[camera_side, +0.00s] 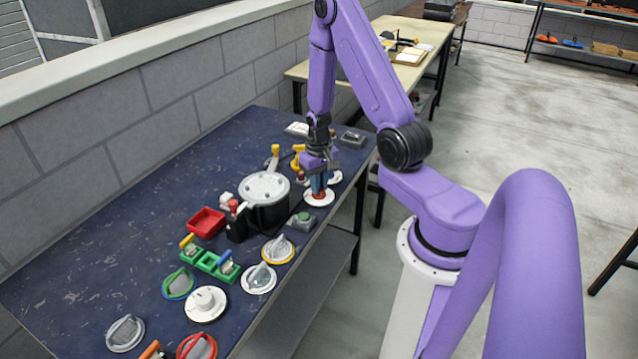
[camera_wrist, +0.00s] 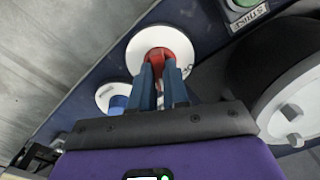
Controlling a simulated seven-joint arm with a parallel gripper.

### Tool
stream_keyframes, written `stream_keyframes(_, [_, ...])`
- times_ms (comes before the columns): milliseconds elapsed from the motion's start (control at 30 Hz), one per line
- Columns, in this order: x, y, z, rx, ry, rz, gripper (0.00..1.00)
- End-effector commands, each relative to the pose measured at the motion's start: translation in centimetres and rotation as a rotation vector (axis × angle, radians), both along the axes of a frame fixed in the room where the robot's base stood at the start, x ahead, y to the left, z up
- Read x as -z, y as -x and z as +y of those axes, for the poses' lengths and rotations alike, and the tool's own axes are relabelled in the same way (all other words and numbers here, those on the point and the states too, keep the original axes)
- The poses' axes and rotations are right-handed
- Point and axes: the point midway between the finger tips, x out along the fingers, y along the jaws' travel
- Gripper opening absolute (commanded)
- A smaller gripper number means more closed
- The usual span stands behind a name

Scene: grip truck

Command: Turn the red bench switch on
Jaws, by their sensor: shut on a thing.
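A red switch (camera_wrist: 163,53) on a round white base (camera_wrist: 144,38) shows in the wrist view, between my blue fingertips. My gripper (camera_wrist: 160,68) is shut on the red switch, with one finger on each side of it. In the side view my gripper (camera_side: 319,186) points down at the same switch, whose white base (camera_side: 311,201) sits near the table's right edge.
A blue-knobbed white disc (camera_wrist: 116,102) lies close by. A black pot-like vessel with a pale lid (camera_side: 264,186) and a green-button box (camera_side: 303,221) stand near. A red tray (camera_side: 206,222) and several dials crowd the blue table's front. The table's left side (camera_side: 100,230) is clear.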

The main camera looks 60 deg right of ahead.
Motion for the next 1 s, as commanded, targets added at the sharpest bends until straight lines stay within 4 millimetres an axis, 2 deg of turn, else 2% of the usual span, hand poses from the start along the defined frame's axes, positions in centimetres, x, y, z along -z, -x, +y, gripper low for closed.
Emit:
stream_keyframes(533, [-0.03,0.01,0.0,0.029,0.0,0.0,0.0])
stream_keyframes(567, [-0.03,0.01,0.0,0.029,0.0,0.0,0.18])
stream_keyframes(633, [-0.03,0.01,0.0,0.029,0.0,0.0,0.4])
stream_keyframes(1000, [-0.23,-0.03,-0.01,0.028,0.0,-0.001,0.4])
